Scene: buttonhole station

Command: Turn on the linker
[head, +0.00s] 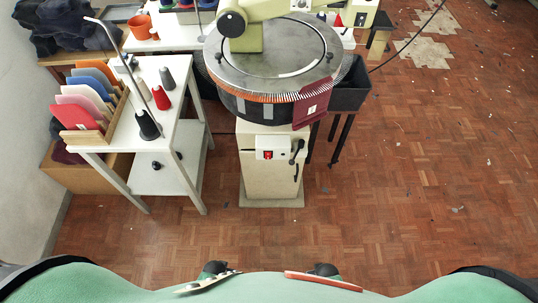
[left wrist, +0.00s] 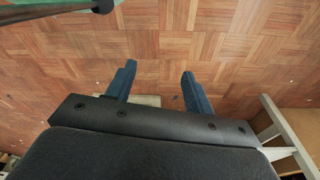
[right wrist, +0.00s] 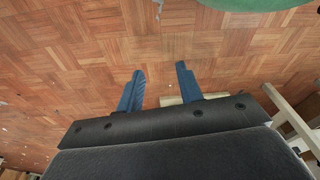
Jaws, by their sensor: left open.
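The linker (head: 270,65) stands ahead in the head view, a round machine with a grey top plate and a toothed rim on a cream pedestal (head: 268,185). A white switch box with a red switch (head: 268,155) is on the front of the pedestal, with a dark lever (head: 296,151) to its right. I cannot tell the switch's position. My left gripper (left wrist: 158,76) is open and empty over the floor in the left wrist view. My right gripper (right wrist: 160,72) is open and empty over the floor in the right wrist view. Both are well apart from the linker.
A white side table (head: 150,135) left of the linker holds thread cones and a rack of coloured panels (head: 90,95). A black bin (head: 351,88) on a stand is right of the linker. A maroon fabric piece (head: 311,104) hangs at its rim. The parquet floor in front is clear.

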